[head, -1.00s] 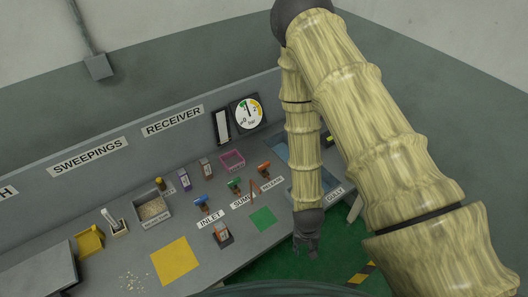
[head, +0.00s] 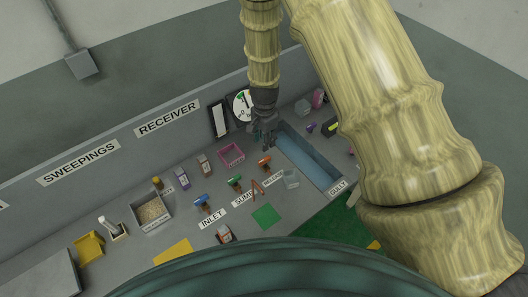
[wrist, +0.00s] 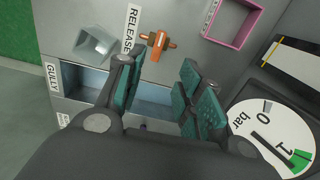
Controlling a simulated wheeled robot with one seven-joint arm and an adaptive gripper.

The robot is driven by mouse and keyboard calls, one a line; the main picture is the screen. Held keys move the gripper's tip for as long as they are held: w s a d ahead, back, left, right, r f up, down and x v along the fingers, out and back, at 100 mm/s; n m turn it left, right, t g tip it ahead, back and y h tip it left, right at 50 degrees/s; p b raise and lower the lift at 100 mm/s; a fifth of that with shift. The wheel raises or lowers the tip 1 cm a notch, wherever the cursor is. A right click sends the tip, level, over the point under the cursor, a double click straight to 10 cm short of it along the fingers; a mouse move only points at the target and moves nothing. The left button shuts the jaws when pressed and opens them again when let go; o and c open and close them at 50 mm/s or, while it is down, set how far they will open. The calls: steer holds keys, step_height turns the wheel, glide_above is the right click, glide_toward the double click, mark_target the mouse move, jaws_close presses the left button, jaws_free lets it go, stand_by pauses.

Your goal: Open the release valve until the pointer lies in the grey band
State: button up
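The release valve (head: 264,162) has an orange handle and stands beside its label on the grey bench. In the wrist view the valve (wrist: 158,42) lies beyond my fingertips, next to the word RELEASE. My gripper (head: 265,140) hangs above the bench between the gauge and the blue gully, apart from the valve. In the wrist view my gripper (wrist: 162,88) has its fingers spread, with nothing between them. The round white gauge (wrist: 272,138) has a black pointer directed toward the 1 side, near a green band. My arm partly hides the gauge (head: 241,104) in the head view.
The blue gully (head: 310,160) lies right of the valve. A clear cup (head: 291,179) stands between them. A pink tray (head: 231,154) is behind the valve. Green (head: 236,183) and blue (head: 202,200) valves stand to its left. A green square (head: 265,216) lies in front.

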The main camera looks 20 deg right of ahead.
mark_target(266, 158)
steer(key=shift+s+d+f+p, duration=0.15)
steer(key=shift+f+p, duration=0.6)
steer(key=shift+f, duration=1.95)
steer(key=shift+d+f+p, duration=0.1)
steer(key=shift+f+p, duration=0.6)
steer(key=shift+f, duration=1.95)
steer(key=shift+c, duration=0.4)
jaws_close()
